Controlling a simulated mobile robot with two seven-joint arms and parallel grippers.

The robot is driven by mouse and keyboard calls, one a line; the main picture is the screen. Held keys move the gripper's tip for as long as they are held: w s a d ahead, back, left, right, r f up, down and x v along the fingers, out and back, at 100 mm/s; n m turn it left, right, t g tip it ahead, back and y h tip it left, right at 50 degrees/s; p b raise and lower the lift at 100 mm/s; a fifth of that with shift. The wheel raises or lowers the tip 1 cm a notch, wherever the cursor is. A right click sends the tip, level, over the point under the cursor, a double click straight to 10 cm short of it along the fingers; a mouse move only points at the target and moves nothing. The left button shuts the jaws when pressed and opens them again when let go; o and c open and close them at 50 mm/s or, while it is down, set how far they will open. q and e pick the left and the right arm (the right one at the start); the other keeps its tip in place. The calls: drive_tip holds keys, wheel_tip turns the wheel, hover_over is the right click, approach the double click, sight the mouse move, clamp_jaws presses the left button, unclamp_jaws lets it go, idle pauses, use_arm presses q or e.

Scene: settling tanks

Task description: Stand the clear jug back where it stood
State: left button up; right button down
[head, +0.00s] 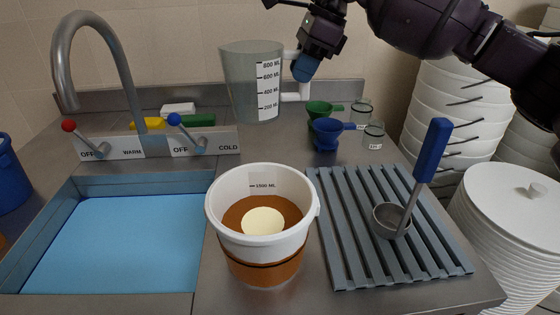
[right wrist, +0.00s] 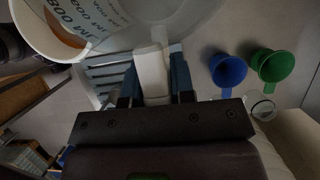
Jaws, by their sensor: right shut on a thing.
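The clear jug (head: 253,85) with a millilitre scale is held up in the air in the head view, behind the white bucket and roughly upright. My right gripper (head: 301,72) is shut on the jug's white handle at the jug's right side. In the right wrist view the white handle (right wrist: 152,72) sits between my blue fingertips, and part of the jug (right wrist: 190,22) shows beyond it. The jug looks empty. My left gripper is not in view.
A white bucket (head: 221,222) with brown liquid and a pale disc stands at the front. A ribbed grey rack (head: 345,240) carries a blue-handled ladle (head: 426,160). Blue (head: 326,138) and green funnels (head: 318,109) and small glasses stand behind. A sink basin (head: 110,240) and tap (head: 135,95) are left.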

wheel_tip(320, 180, down, 18)
drive_tip(key=shift+w+f+b, duration=0.1)
drive_tip(key=shift+f+b, duration=0.15)
drive_tip(key=shift+b, duration=0.7)
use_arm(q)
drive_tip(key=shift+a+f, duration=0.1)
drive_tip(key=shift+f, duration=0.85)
use_arm(e)
drive_tip(key=shift+r, duration=0.1)
drive_tip(key=c, duration=1)
unclamp_jaws()
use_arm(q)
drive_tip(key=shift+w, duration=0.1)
use_arm(e)
drive_tip(key=shift+o, duration=0.2)
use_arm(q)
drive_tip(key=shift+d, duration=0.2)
